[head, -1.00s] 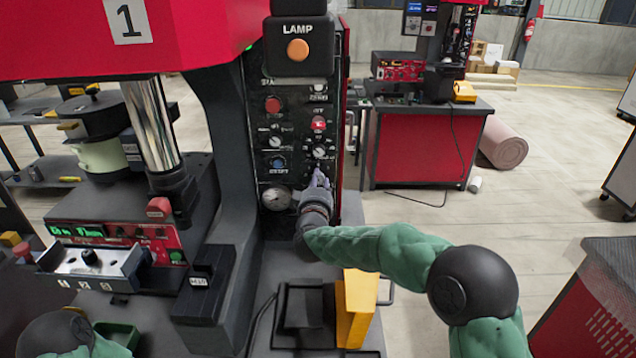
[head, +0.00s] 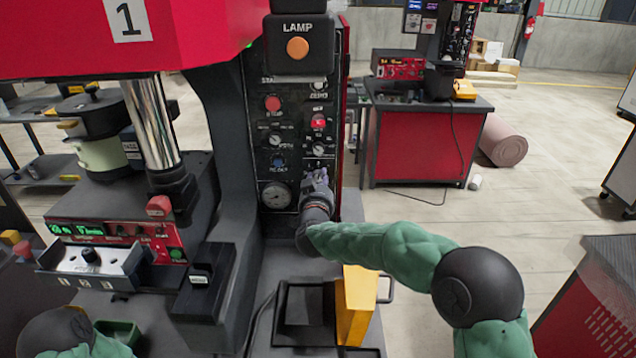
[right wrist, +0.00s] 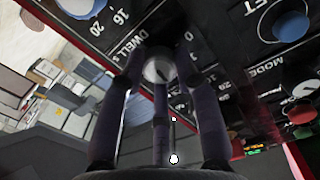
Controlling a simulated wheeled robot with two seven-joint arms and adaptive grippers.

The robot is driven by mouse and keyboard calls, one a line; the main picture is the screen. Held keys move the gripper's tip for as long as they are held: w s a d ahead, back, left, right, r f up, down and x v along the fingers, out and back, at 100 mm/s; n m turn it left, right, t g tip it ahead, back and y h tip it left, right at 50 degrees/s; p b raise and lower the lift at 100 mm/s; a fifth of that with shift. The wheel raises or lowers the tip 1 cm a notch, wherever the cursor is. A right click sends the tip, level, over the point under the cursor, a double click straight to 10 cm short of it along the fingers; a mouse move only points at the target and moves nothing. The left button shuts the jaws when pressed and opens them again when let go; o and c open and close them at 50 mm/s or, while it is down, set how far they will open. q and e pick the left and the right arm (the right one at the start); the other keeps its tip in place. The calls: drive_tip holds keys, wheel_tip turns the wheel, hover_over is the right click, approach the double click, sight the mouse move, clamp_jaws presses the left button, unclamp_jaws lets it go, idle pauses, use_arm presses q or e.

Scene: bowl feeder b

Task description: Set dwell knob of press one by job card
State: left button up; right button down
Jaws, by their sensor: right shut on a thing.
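Press one's dark control panel (head: 291,110) faces me under the LAMP box, with several knobs and buttons. My right gripper (head: 317,177) is at the panel's lower right, and its fingers hide what they hold in the head view. In the right wrist view, the right gripper (right wrist: 160,72) has its fingers closed around a small pale round knob (right wrist: 158,70) with a dark mark. The DWELL label and scale numbers, including 16, 20 and 0, are beside it. The mark's exact setting is hard to read. I cannot make out a job card. My left gripper is not in view.
Other panel knobs, such as one above (head: 319,149), are close. A yellow block (head: 357,305) and a black tray (head: 304,315) are below my forearm. Open floor lies to the right.

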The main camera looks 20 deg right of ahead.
drive_tip(key=m+b, duration=0.1)
drive_tip(key=m, duration=0.2)
drive_tip(key=shift+m, duration=0.3)
drive_tip(key=shift+m+b, duration=1.1)
drive_tip(key=shift+m, duration=0.6)
drive_tip(key=shift+d, duration=0.1)
drive_tip(key=c, duration=0.9)
unclamp_jaws()
drive_tip(key=v, duration=1.2)
